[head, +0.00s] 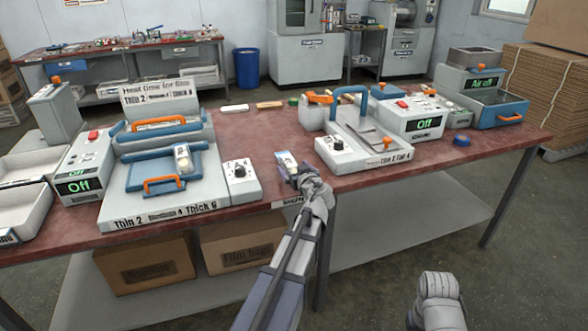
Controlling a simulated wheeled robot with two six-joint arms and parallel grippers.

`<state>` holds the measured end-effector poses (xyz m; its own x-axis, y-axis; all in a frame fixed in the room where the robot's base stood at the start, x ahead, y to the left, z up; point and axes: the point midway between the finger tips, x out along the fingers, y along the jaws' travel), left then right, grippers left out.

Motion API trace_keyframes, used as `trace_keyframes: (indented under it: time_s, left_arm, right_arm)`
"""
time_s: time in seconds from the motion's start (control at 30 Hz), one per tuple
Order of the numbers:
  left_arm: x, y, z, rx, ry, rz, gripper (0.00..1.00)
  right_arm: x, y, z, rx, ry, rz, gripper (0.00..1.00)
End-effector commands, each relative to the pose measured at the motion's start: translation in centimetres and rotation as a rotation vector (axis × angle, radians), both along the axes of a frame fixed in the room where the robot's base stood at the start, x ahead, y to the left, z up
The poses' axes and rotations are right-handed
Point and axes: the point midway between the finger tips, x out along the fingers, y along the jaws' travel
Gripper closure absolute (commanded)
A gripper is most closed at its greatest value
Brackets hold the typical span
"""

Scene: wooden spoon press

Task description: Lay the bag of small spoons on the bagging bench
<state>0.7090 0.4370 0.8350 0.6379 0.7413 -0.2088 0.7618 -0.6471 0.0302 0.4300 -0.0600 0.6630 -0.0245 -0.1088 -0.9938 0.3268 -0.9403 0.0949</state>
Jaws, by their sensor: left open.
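A small pale packet with a bluish print (286,160) lies on the red bench top (262,133), near its front middle. It may be the bag of small spoons; its contents are too small to tell. My left gripper (295,179) is open at the near side of this packet, low over the bench, with its fingers close to it. Whether they touch it I cannot tell. Another small clear packet (183,158) rests on the blue-framed press at the left. My right gripper is not in view; only a grey part of my right arm shows at the lower right.
The left press (160,212) and its control box (240,182) stand left of the packet. A second press (364,150) stands to the right. A blue tape roll (462,141) lies further right. Cardboard boxes (145,263) sit below. Bare bench lies behind the packet.

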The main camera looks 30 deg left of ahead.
Motion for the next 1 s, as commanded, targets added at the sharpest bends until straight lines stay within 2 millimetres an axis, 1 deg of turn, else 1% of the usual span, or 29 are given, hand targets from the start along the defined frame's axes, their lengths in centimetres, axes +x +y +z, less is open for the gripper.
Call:
trace_keyframes:
  time_s: [0.17, 0.27, 0.5, 0.7, 0.83, 1.0]
  left_arm:
    - [0.0, 0.0, 0.6, 0.000, 0.000, 0.000, 0.04]
    - [-1.1, -1.2, 0.8, 0.000, 0.000, -0.003, 0.04]
    - [-4.4, -4.9, 1.9, 0.000, 0.000, -0.003, 0.04]
    - [-6.5, -7.4, 2.5, 0.000, 0.000, -0.002, 0.04]
    - [-7.3, -8.4, 2.8, 0.000, 0.000, -0.002, 0.04]
    - [-7.7, -8.9, 2.8, 0.000, 0.000, 0.000, 0.04]
  right_arm:
    - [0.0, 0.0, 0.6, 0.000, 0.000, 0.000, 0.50]
    - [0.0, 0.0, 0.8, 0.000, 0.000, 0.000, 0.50]
    - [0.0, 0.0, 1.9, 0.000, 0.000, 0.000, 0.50]
    - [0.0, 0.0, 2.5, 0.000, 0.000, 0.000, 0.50]
    - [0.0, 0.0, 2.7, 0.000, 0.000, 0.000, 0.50]
    - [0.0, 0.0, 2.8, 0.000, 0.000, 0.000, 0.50]
